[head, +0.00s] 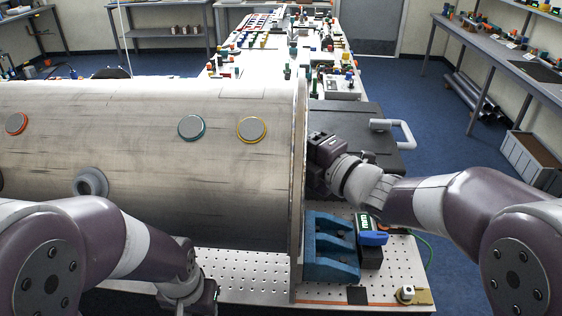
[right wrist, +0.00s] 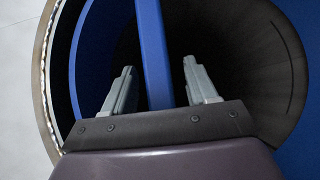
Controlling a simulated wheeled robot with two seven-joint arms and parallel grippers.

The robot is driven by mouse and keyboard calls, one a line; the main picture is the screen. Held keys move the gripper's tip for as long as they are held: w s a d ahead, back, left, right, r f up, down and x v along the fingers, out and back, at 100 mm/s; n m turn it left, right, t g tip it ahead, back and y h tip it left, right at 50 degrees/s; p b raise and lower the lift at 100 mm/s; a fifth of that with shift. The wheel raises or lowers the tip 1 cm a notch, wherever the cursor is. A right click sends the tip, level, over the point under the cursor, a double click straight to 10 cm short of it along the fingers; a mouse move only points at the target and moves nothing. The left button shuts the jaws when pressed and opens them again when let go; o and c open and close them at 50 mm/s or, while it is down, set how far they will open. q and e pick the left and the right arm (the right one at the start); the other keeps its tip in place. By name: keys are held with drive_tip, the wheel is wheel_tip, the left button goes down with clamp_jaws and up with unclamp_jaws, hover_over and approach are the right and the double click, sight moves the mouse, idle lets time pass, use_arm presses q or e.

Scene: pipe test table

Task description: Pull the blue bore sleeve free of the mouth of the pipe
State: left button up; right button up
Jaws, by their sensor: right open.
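The large grey pipe (head: 150,150) lies across the left of the head view, with its flanged mouth (head: 298,180) facing right. In the right wrist view the blue bore sleeve (right wrist: 152,35) shows as a straight bar across the dark bore and a curved blue rim at the left, inside the pipe's edge. My right gripper (right wrist: 158,68) is open, one finger on each side of the bar, with gaps visible. In the head view the right gripper (head: 322,160) is at the mouth and the sleeve is hidden. My left gripper (head: 190,300) is low in front of the pipe, its fingers not clear.
A blue stepped support (head: 330,245) and a blue-and-black tool (head: 371,240) stand on the perforated table (head: 250,265) below the right gripper. A dark case (head: 350,120) with a pale handle lies behind it. Many small parts crowd the bench beyond.

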drive_tip(key=shift+c, duration=0.3)
drive_tip(key=shift+s+r, duration=0.1)
clamp_jaws()
drive_tip(key=d, duration=0.8)
drive_tip(key=shift+d, duration=0.35)
idle(0.4)
wheel_tip(320, 180, up, 8)
drive_tip(key=p, duration=0.5)
drive_tip(key=shift+p, duration=0.3)
idle(0.4)
